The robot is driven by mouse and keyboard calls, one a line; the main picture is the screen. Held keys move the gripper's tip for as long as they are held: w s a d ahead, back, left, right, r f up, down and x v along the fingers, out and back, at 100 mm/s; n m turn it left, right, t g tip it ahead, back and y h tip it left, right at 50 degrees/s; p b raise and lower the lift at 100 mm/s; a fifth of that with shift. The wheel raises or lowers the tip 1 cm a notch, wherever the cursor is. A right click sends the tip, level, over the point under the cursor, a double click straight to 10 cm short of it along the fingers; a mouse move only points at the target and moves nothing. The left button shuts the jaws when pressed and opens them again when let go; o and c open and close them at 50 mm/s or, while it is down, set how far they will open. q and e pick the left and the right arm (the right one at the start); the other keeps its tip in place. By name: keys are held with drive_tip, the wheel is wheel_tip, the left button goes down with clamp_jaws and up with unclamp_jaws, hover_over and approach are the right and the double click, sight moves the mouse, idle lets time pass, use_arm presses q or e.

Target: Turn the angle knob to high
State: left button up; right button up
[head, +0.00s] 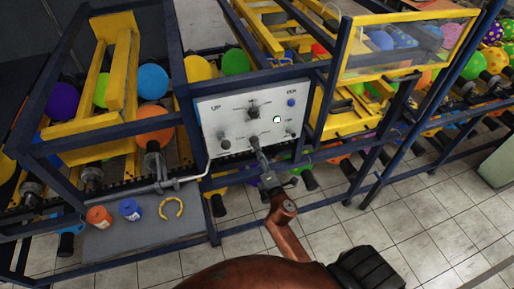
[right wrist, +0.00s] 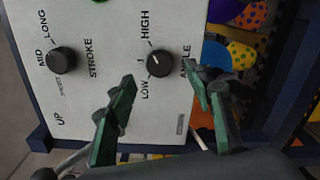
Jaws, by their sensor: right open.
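The angle knob (right wrist: 160,62) is a round black knob on the white control panel (right wrist: 108,30), which also shows in the head view (head: 236,128). HIGH is printed above it and LOW below left in the right wrist view. Its pointer mark is small; I cannot tell exactly where it points. My right gripper (right wrist: 160,77) is open, its two green-grey fingers on either side of and below the knob in this view, with no clear contact. In the head view the right gripper (head: 263,162) is at the panel's lower middle and hides that knob. My left gripper is not in view.
The stroke knob (right wrist: 62,60) is beside the angle knob. A blue button (head: 291,102) is on the panel. Dark blue frame posts (head: 188,120) surround it. An orange jar (head: 98,217), a blue jar (head: 130,209) and a yellow ring (head: 171,208) lie on a grey shelf.

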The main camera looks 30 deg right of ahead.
drive_tip(key=v, duration=0.6)
drive_tip(key=shift+s, duration=0.3)
wheel_tip(320, 180, down, 27)
drive_tip(key=s+a+m+g+y+b, duration=0.1)
drive_tip(key=m+g+y+b, duration=0.1)
drive_tip(key=m+g+b, duration=0.2)
drive_tip(key=s+a+f+m+g+y+b, duration=0.15)
drive_tip(key=s+f, duration=0.25)
drive_tip(key=f, duration=0.7)
drive_tip(key=s+f+m+g+b, duration=0.25)
drive_tip(key=s+f, duration=0.25)
drive_tip(key=f, duration=0.7)
drive_tip(key=s+f+m+g+b, duration=0.3)
drive_tip(key=s+f+m+g, duration=0.1)
drive_tip(key=s+f, duration=1.1)
drive_tip(key=s+d+f+m+g+b, duration=0.1)
drive_tip(key=s+f+m+g+b, duration=0.3)
drive_tip(key=s+f, duration=1.1)
drive_tip(key=s+m, duration=0.1)
drive_tip(key=s, duration=0.5)
drive_tip(key=shift+s+f+y, duration=0.25)
drive_tip(key=shift+y, duration=0.1)
